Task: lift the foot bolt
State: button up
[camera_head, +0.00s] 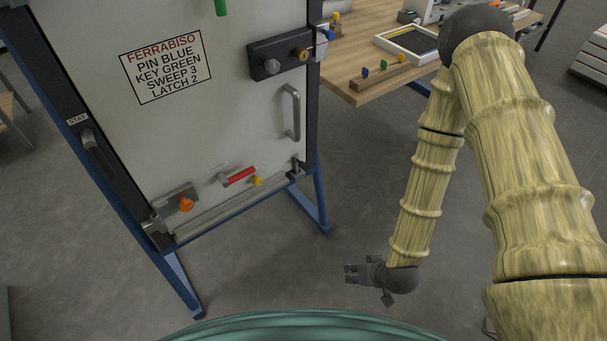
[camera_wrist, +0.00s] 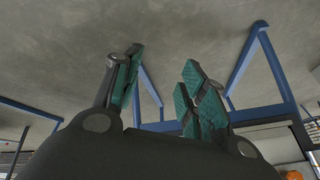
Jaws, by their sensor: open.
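A short dark upright bolt (camera_head: 296,166) at the lower right corner of the white door panel (camera_head: 215,125) looks like the foot bolt. I cannot clearly make out its lower end. My gripper (camera_head: 352,274) hangs low over the floor, right of the panel and below the bolt, clearly apart from it. In the wrist view, the two teal-padded fingers of my gripper (camera_wrist: 160,88) are spread with nothing between them. I cannot pick out the bolt in the wrist view.
The panel carries a grab handle (camera_head: 291,112), a red lever (camera_head: 239,176), an orange knob (camera_head: 186,204) and a dark upper latch (camera_head: 278,56). Blue frame legs (camera_head: 315,208) stand between panel and gripper. A wooden table (camera_head: 353,80) stands behind. Floor around my gripper is clear.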

jog(key=w+a+n+t+y+b, duration=0.1)
jog(key=w+a+t+y+b, duration=0.15)
jog(key=w+b, duration=0.4)
jog(key=w+a+n+t+y+b, duration=0.1)
jog(key=w+a+t+b, duration=0.25)
jog(key=w, duration=0.65)
jog(key=n+t+y+b, duration=0.2)
jog(key=t+y+b, duration=0.2)
jog(key=b, duration=0.4)
send_near(303, 166)
jog(key=b+x, duration=0.2)
jog(key=x, duration=0.8)
jog(key=shift+w+a, duration=0.25)
jog(key=shift+c, duration=0.4)
grip_shut()
